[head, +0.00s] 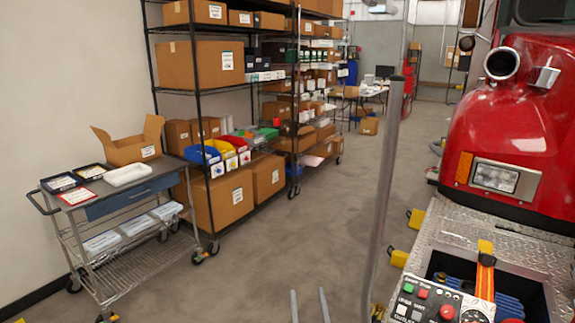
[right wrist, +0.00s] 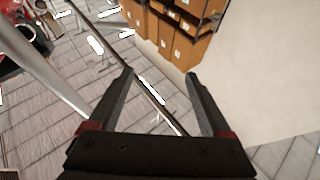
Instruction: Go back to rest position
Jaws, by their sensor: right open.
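The two fingertips of my right gripper (head: 309,306) show at the bottom middle of the head view, apart from each other, above the bare floor. In the right wrist view my right gripper (right wrist: 159,76) is open, with nothing between its fingers. It touches nothing that I can see. My left gripper is not in the head view.
A red truck (head: 530,120) with a diamond-plate bumper and a control panel (head: 440,303) stands at right. A grey pole (head: 385,190) rises beside it. A cart (head: 125,190) and shelves of boxes (head: 205,65) line the left. The middle floor is clear.

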